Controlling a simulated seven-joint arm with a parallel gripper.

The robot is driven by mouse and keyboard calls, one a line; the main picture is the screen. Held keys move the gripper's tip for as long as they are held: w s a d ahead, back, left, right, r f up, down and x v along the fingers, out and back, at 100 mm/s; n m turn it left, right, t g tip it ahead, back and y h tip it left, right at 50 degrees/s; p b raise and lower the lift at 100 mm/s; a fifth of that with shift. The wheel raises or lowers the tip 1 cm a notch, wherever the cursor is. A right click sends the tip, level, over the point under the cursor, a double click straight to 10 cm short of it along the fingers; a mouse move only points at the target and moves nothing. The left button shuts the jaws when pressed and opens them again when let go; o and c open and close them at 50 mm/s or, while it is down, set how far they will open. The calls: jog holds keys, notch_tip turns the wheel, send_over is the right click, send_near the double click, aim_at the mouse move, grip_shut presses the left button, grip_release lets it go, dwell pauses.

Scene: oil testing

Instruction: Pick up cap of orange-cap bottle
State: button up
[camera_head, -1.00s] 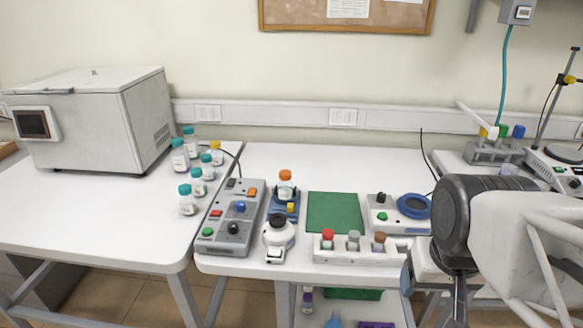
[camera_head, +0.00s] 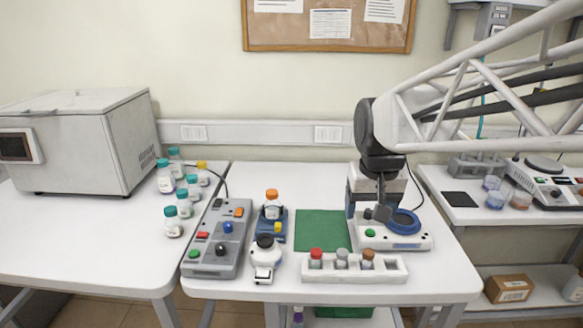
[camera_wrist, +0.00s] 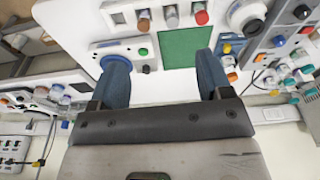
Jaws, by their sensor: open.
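The orange-cap bottle (camera_head: 272,208) stands upright on a small blue device (camera_head: 270,228) left of the green mat. Its orange cap (camera_head: 272,194) is on top. In the wrist view the orange cap (camera_wrist: 232,77) shows just beyond the right-hand finger. My gripper (camera_head: 356,222) is to the right of the bottle, by the right edge of the mat and near the device with the blue ring. In the wrist view my gripper (camera_wrist: 163,76) is open and empty, with both blue fingers apart. The orange cap is not between the fingers.
A rack (camera_head: 390,271) with red, grey and brown caps lies at the front. A control box (camera_head: 217,238) is left of the bottle, and a white round device (camera_head: 265,254) is in front of it. The green mat (camera_head: 322,230) is bare. Several teal-capped bottles stand farther left.

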jog(key=w+a+f+g, duration=0.1)
jog(key=w+a, duration=0.4)
jog(key=w, duration=0.3)
jog(key=w+a, duration=0.4)
jog(key=w, duration=0.5)
jog(key=n, duration=0.2)
send_over(272, 192)
jog(key=shift+g, duration=0.4)
jog(key=f, duration=0.7)
jog(key=shift+s+d+f, duration=0.15)
jog(key=shift+d+f, duration=0.1)
jog(key=shift+f, duration=0.1)
jog(key=shift+w+a+f, duration=0.15)
jog(key=shift+w+a, duration=0.05)
jog(key=shift+a, duration=0.05)
jog(key=shift+f, duration=1.25)
jog(key=shift+f, duration=0.1)
jog(key=shift+f, duration=2.55)
jog(key=shift+c, duration=0.2)
